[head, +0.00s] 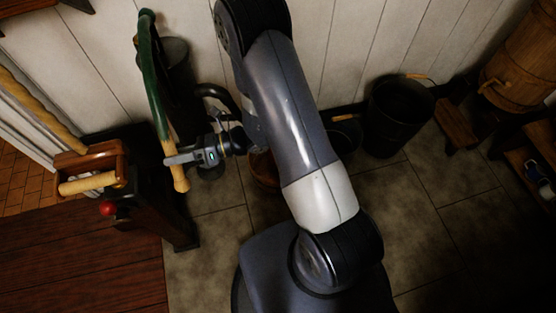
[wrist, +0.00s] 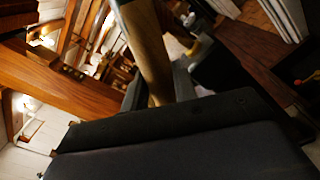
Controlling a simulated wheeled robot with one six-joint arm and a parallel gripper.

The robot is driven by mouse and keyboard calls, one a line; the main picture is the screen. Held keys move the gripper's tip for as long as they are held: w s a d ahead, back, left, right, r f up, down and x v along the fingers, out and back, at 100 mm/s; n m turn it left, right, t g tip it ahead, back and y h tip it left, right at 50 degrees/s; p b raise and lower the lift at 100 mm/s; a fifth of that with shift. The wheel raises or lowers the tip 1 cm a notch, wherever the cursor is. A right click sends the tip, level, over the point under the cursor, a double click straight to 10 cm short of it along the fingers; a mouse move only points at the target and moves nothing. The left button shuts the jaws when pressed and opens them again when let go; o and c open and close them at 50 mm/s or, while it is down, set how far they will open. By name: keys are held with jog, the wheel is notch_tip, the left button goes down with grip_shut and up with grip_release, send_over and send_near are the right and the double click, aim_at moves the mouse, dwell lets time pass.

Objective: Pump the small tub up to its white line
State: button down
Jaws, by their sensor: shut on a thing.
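The pump has a green lever (head: 152,75) ending in a pale wooden grip (head: 182,180), in front of a dark pump body (head: 177,62) by the wall. A black curved spout (head: 218,95) shows beside my arm. My gripper (head: 174,160) is shut on the wooden grip; the grip also runs up between the jaws in the wrist view (wrist: 148,50). A small brown tub (head: 263,172) stands on the floor below the spout, mostly hidden behind my arm. Its white line and water level cannot be seen.
A black bucket (head: 396,118) and a lower dark vessel (head: 345,137) stand right of my arm. A low wooden stool (head: 456,125) and a barrel (head: 525,62) are farther right. A wooden carrier (head: 92,158) and red knob (head: 107,208) sit at left. Tiled floor is clear at lower right.

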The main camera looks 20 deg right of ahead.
jog(key=r+p, duration=0.2)
jog(key=s+r+m+p, duration=0.1)
jog(key=r, duration=0.1)
jog(key=s+r+m+p, duration=0.1)
jog(key=r+p, duration=0.1)
jog(key=shift+a+r+p, duration=0.1)
jog(key=shift+r+p, duration=0.1)
jog(key=shift+p, duration=0.15)
jog(key=shift+s+r+m, duration=0.2)
jog(key=shift+m, duration=0.1)
notch_tip(320, 180, up, 9)
jog(key=s+m+p, duration=0.1)
jog(key=m+p, duration=0.3)
jog(key=p, duration=0.6)
jog(key=shift+p, duration=0.35)
jog(key=shift+f, duration=0.1)
